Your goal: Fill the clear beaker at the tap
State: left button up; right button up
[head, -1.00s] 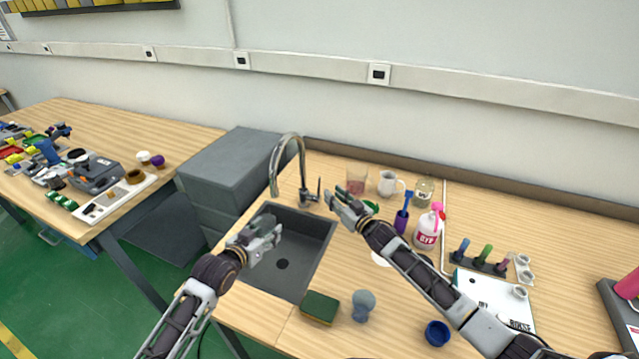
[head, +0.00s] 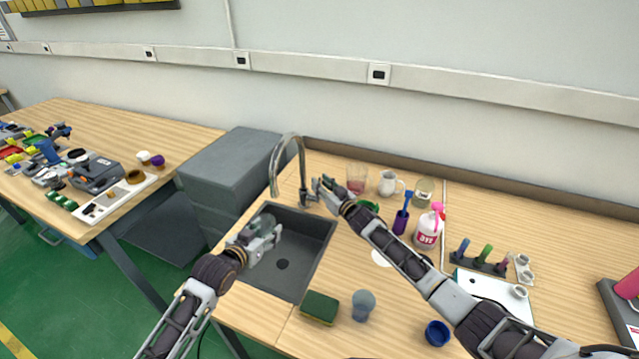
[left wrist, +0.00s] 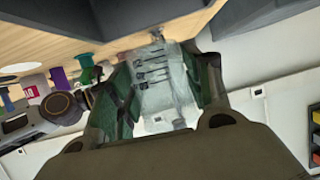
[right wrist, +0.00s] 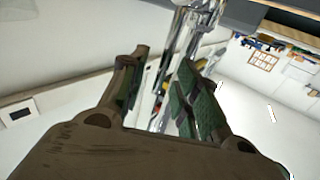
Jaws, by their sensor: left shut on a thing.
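The clear beaker, with dark graduation marks, shows in the left wrist view (left wrist: 165,82) between the green finger pads. My left gripper (head: 268,238) is shut on it and holds it over the grey sink (head: 318,252), below and beside the tap spout. In the head view the beaker is small and mostly hidden by the fingers. The curved metal tap (head: 297,160) stands at the sink's back edge. My right gripper (head: 322,186) is beside the tap's lever. Its fingers are apart in the right wrist view (right wrist: 160,95), with shiny tap metal showing between them. No water stream is visible.
A glass with pinkish contents (head: 357,180), a white mug (head: 390,184) and a pink-topped bottle (head: 430,228) stand right of the tap.

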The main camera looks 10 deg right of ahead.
jog(key=shift+x, duration=0.85)
jog(key=shift+s, duration=0.1)
grip_shut()
